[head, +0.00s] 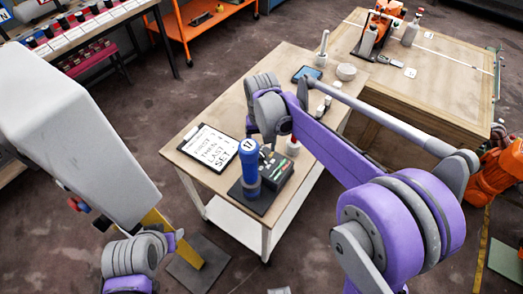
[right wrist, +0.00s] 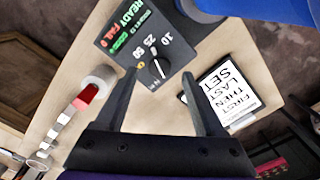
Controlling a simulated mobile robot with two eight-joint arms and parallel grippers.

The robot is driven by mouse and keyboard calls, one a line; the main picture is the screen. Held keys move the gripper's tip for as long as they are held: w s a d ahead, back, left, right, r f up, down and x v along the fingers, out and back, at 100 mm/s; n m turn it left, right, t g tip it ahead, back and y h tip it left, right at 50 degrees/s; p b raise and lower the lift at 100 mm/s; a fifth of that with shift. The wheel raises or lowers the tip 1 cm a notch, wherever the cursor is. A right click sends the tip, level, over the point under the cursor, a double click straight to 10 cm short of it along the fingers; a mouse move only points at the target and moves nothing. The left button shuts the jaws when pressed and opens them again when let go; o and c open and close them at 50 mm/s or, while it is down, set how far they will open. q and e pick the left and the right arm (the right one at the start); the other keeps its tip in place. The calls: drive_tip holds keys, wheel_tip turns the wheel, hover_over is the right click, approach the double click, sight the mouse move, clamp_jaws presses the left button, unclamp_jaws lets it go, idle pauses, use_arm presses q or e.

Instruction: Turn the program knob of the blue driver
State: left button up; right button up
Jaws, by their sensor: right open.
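The blue driver (head: 250,163), an upright blue cylinder labelled 17, stands on a dark plate on the wooden cart. Beside it is its dark control box (head: 274,172). In the right wrist view the box face (right wrist: 126,42) shows READY, FAIL 0 and the numbers 10, 25 and 50. The black program knob (right wrist: 158,68) carries a white line; I cannot tell which number it points to. My right gripper (right wrist: 159,75) is open, and the knob appears between its fingertips, with no visible contact. In the head view its fingers are hard to make out. My left gripper is not in view.
A clipboard (head: 210,146) with a written sheet lies left of the driver. A red-and-white item (head: 292,146) stands close right of the box. A tablet (head: 307,73) and white containers (head: 346,72) are at the cart's far end. A wooden workbench (head: 440,70) adjoins behind.

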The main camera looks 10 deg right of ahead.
sight(262, 156)
drive_tip(key=shift+f, duration=1.35)
clamp_jaws()
